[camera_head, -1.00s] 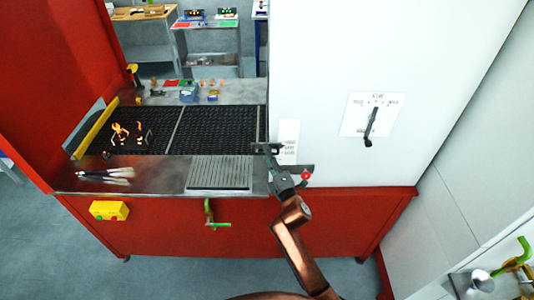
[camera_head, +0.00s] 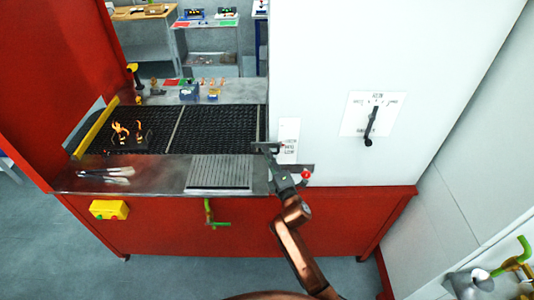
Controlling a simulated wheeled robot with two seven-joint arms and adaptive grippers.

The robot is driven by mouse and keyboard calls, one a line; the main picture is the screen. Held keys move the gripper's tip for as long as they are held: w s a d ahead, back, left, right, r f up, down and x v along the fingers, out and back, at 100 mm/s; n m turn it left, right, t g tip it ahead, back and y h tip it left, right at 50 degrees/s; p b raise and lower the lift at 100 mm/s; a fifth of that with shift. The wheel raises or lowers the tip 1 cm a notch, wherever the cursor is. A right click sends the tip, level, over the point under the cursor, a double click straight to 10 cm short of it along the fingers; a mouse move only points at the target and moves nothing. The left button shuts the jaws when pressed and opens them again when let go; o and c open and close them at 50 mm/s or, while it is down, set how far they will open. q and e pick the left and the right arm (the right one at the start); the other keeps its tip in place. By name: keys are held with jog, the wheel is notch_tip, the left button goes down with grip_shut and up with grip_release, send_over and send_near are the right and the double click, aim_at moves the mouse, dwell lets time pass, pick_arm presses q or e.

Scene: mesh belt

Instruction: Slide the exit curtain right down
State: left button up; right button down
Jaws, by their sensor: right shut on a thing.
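My right gripper (camera_head: 267,148) is at the left edge of the white housing (camera_head: 330,60), by the right end of the dark mesh belt (camera_head: 222,128). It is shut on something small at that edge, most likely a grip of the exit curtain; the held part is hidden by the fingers. The exit curtain itself is seen nearly edge-on at best, and I cannot tell how far down it hangs. My left gripper is out of view.
A red knob (camera_head: 305,173) sits close to my right wrist. A metal ledge with a slotted plate (camera_head: 220,172) and tongs (camera_head: 104,175) runs along the front. Small flames (camera_head: 120,130) burn on the belt's left part. A lever dial (camera_head: 371,122) is on the housing.

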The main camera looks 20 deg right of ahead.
jog(key=shift+f, duration=0.15)
notch_tip(320, 180, down, 10)
jog(key=b, duration=0.8)
jog(key=shift+f+b, duration=0.2)
jog(key=shift+b, duration=0.1)
jog(key=c, duration=2)
grip_release()
jog(key=shift+c, duration=0.2)
jog(key=v, duration=1.2)
jog(key=shift+r, duration=0.1)
